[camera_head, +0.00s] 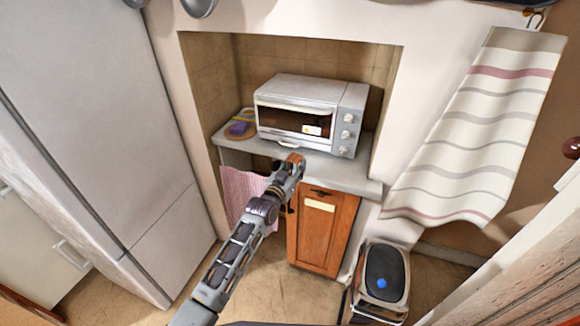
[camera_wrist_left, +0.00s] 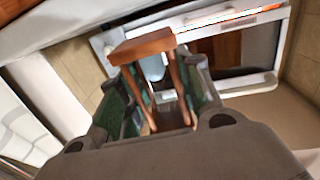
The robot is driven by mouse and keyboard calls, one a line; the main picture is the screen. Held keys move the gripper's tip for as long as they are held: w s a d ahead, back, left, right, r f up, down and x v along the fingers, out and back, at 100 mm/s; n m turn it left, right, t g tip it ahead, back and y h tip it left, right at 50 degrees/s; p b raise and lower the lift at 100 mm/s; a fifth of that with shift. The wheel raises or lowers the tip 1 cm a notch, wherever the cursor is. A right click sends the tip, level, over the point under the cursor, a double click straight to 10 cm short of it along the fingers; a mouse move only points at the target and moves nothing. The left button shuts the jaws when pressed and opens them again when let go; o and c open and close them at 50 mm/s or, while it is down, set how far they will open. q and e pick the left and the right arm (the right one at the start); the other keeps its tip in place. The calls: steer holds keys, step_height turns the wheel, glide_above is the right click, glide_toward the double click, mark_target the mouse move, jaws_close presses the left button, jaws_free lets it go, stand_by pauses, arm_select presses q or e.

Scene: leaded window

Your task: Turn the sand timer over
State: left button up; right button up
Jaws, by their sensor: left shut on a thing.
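The sand timer has a reddish-brown wooden end plate (camera_wrist_left: 143,46), slim wooden posts and pale glass between them. In the left wrist view it stands between the two fingers of my left gripper (camera_wrist_left: 160,95), which is shut on it. Its other end is hidden low between the fingers. My right gripper is not in view.
A white toaster oven (camera_head: 295,105) stands on the grey counter (camera_head: 345,175) in a tiled niche, just behind the gripper. A round board with a purple sponge (camera_head: 238,128) lies at its left. A pink cloth (camera_head: 240,190) hangs below. A bin (camera_head: 384,270) stands at lower right.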

arm_select(q)
steer(key=shift+a+r, duration=0.2)
steer(key=shift+a, duration=0.05)
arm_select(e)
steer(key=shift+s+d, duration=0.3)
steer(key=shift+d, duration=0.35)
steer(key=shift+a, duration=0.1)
